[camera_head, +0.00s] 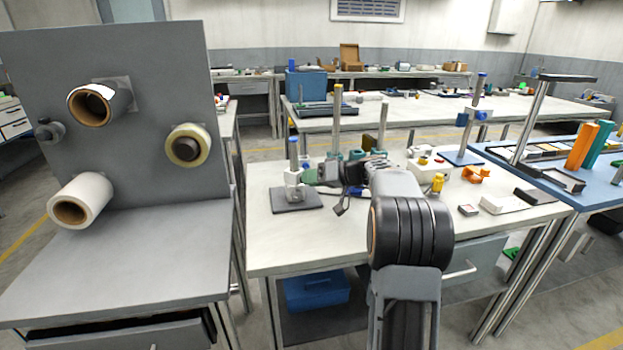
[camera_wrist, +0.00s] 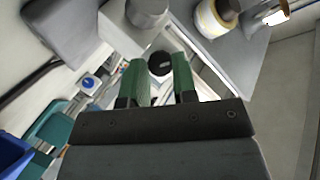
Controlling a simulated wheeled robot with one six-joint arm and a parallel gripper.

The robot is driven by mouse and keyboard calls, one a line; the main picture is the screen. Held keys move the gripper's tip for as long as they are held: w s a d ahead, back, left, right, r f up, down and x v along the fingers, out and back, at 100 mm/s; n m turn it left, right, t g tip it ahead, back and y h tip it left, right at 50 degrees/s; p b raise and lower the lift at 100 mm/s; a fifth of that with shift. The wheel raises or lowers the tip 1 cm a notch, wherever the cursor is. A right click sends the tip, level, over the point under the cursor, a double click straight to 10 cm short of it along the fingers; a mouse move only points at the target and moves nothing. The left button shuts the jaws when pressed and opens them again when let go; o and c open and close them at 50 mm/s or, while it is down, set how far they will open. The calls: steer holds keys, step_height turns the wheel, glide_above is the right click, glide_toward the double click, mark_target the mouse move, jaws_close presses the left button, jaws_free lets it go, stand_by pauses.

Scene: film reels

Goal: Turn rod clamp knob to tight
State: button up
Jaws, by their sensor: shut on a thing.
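The knob's face has a pale mark. In the head view my gripper (camera_head: 313,176) reaches the clamp from the right, and the knob itself is hidden there.
A grey panel (camera_head: 140,60) with film reels (camera_head: 80,200) stands at the left. On the white worktable (camera_head: 330,245), rods and green parts stand behind my gripper. A white box (camera_head: 428,168) and small orange and yellow parts lie to the right. The table's front left is clear.

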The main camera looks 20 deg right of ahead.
stand_by(0.4)
steer(key=o, duration=0.9)
steer(key=shift+o, duration=0.2)
steer(key=p+v, duration=0.1)
steer(key=v, duration=1.2)
steer(key=shift+s+d+p, duration=0.25)
steer(key=shift+d+p, duration=0.05)
